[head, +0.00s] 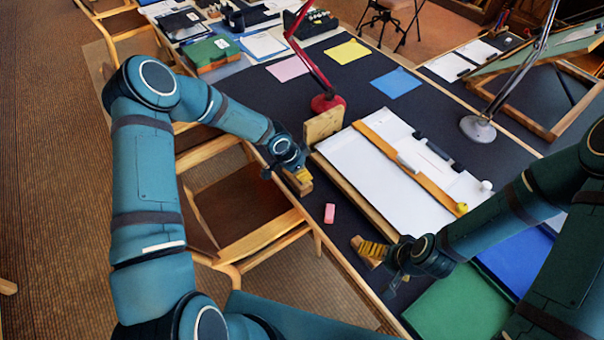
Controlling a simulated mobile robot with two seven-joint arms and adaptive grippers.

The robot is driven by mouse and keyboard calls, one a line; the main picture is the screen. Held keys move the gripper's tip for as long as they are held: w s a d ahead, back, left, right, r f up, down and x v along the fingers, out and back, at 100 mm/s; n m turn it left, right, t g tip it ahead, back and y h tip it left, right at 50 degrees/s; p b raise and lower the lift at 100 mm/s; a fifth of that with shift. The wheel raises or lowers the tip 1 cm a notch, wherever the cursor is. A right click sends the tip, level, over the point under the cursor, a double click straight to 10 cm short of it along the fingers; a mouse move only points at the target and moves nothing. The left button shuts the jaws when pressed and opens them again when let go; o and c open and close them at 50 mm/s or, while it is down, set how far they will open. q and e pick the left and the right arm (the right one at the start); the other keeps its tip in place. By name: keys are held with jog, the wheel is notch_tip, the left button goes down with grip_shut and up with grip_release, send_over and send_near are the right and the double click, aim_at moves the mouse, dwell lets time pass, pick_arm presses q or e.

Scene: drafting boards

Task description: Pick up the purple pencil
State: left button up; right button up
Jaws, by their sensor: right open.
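I cannot make out a purple pencil anywhere in the head view. My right gripper (372,254) is open over the dark table's near edge, in front of the drafting board, with nothing seen between its fingers. My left gripper (299,181) is at the table's near left edge, beside the board's left end; its finger gap is not clear. A pink eraser (330,213) lies on the dark table top between the two grippers.
The white drafting board (375,160) bears a wooden straightedge (385,146), a white block (408,162) and small dark cylinders. A red lamp (327,103) stands behind its left end. A wooden chair (240,215) stands in front.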

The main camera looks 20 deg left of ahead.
pick_arm(q)
jog(key=shift+d+f, duration=0.1)
jog(key=shift+f, duration=0.2)
grip_shut()
notch_tip(320, 180, up, 10)
jog(key=shift+p, duration=0.45)
dwell(0.7)
